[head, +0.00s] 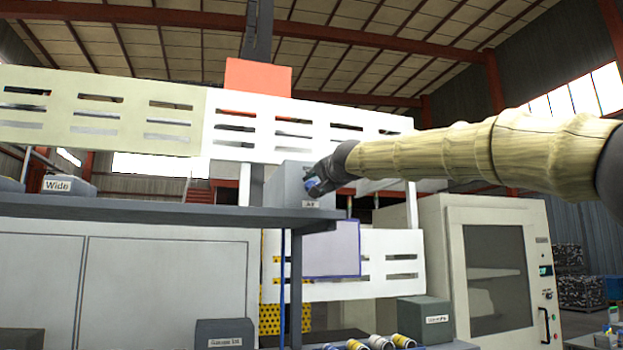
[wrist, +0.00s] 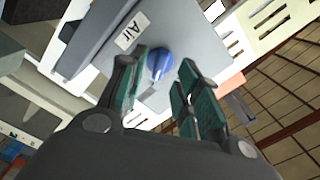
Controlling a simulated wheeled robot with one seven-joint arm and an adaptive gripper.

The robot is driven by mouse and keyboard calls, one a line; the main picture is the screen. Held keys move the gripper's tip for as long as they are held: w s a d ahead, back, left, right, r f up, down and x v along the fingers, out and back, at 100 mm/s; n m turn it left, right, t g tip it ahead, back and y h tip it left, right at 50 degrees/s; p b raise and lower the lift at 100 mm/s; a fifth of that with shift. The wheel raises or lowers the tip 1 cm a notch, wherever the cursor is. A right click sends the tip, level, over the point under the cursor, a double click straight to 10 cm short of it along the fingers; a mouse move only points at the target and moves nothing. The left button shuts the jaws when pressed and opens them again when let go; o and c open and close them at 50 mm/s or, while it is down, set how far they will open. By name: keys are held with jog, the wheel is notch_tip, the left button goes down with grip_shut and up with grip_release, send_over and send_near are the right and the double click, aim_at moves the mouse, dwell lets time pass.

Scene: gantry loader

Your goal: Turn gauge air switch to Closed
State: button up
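The gauge air switch is a blue round knob (wrist: 160,62) on a grey box (head: 287,183) with a label reading "Air" (wrist: 132,31). In the wrist view the knob sits between the two teal-padded fingers of my gripper (wrist: 164,85), with a gap to the right finger and the left finger close beside it. My gripper is open. In the head view my gripper (head: 318,183) is in front of the box and covers most of the knob. I cannot tell whether a finger touches the knob, nor which position it points to.
The Air box stands at the end of a dark grey shelf (head: 150,211). A box labelled "Wide" (head: 68,185) is at the left. White slotted panels (head: 300,128) are behind. A cabinet with a dark window (head: 494,275) stands at the right. Several small rolls (head: 380,343) lie below.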

jog(key=shift+p+x, duration=0.5)
jog(key=shift+x, duration=0.7)
jog(key=shift+a, duration=0.1)
